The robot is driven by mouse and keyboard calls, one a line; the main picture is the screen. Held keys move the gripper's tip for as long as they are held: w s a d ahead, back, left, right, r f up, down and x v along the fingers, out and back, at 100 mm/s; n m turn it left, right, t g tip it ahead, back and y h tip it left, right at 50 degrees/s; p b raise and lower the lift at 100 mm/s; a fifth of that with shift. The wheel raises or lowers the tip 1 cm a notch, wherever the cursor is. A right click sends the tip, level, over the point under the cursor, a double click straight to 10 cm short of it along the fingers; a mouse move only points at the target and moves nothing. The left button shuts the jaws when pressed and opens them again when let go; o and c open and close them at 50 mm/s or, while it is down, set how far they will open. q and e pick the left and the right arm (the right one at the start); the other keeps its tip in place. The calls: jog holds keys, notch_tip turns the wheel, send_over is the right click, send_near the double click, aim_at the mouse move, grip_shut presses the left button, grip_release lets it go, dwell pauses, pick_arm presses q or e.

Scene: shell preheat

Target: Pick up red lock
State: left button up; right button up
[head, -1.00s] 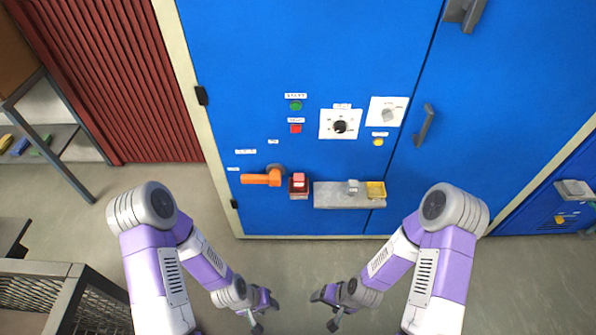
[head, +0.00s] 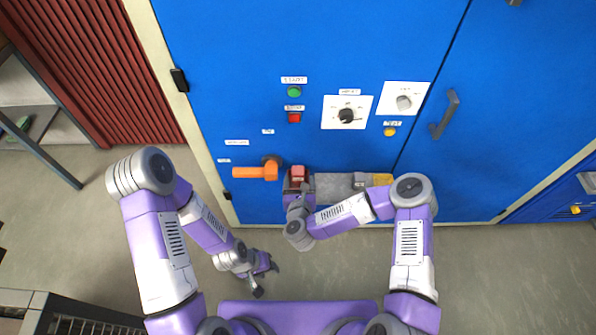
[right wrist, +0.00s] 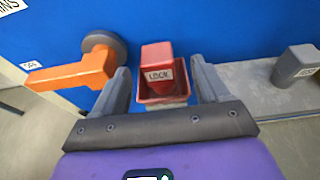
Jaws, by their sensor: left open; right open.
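The red lock (right wrist: 158,65), a small block with a "LOCK" label, stands upright in a small red tray (right wrist: 178,97) on the front of the blue cabinet. In the head view the red lock (head: 298,173) shows just beyond my right gripper. My right gripper (right wrist: 162,80) is open, with one finger on each side of the lock and tray; I cannot tell whether they touch. In the head view the right gripper (head: 298,187) partly covers the tray. My left gripper (head: 267,279) is open and empty, low over the floor in front of the cabinet.
An orange handle (head: 256,171) sticks out just left of the lock. A grey shelf (head: 333,187) to the right bears a grey block (head: 360,180) and a yellow tray (head: 383,179). Buttons and dials are above on the blue cabinet (head: 250,50). The floor in front is mostly clear.

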aim_at(298, 170)
jog(key=shift+w+f, duration=0.15)
jog(key=shift+w, duration=0.3)
jog(key=x, duration=0.2)
jog(key=b+x, duration=0.1)
jog(key=x, duration=0.1)
jog(key=b+x, duration=0.1)
jog(key=x, duration=0.1)
jog(key=shift+a+f, duration=0.2)
jog(key=shift+f, duration=0.2)
jog(key=shift+w, duration=0.2)
jog(key=shift+c, duration=0.4)
jog(key=c, duration=1)
